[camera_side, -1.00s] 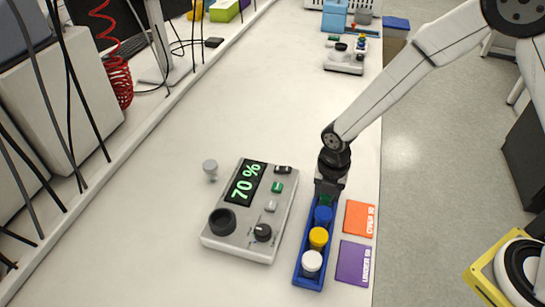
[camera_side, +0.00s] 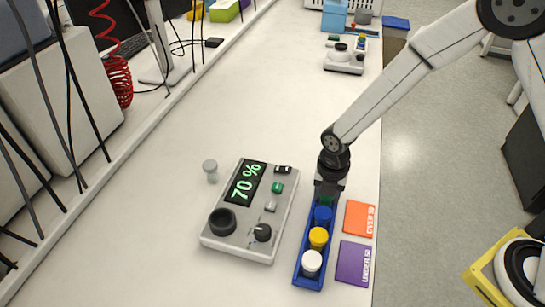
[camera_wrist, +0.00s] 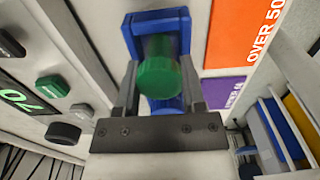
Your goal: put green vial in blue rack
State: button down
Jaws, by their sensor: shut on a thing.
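The green vial (camera_wrist: 160,77) is between the two fingers of my gripper (camera_wrist: 160,90) in the wrist view, its green cap facing the camera. My gripper is shut on it, at the far end of the blue rack (camera_side: 301,268). In the side view only a bit of the green cap (camera_side: 326,201) shows below my gripper (camera_side: 327,190). The vial is over or in the rack's end slot; how deep it sits is hidden. The rack also holds a blue-capped vial (camera_side: 323,215), a yellow-capped vial (camera_side: 318,237) and a white-capped vial (camera_side: 311,262).
A grey device (camera_side: 250,210) reading 70 % stands left of the rack. An orange card (camera_side: 360,218) and a purple card (camera_side: 353,262) lie to its right, near the table edge. A grey-capped vial (camera_side: 210,168) stands left of the device. The table behind is largely clear.

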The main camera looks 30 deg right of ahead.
jog(key=shift+f, duration=0.1)
grip_release()
dwell(0.3)
jog(key=shift+r, duration=3.5)
jog(key=shift+s+d+r+m, duration=0.15)
jog(key=shift+d+r+m, duration=0.1)
jog(key=shift+d+m, duration=0.4)
jog(key=s+d+r+m+t, duration=0.1)
jog(key=s+d+m, duration=0.3)
jog(key=m, duration=0.9)
jog(key=s+d+r+m+t, duration=0.1)
jog(key=s+d+r+m, duration=0.2)
jog(key=m, duration=0.9)
jog(key=s+d, duration=0.2)
jog(key=d, duration=0.2)
jog(key=shift+s+d+r+m+t, duration=0.15)
jog(key=shift+d+r+m+t, duration=0.15)
jog(key=shift+d+m, duration=0.1)
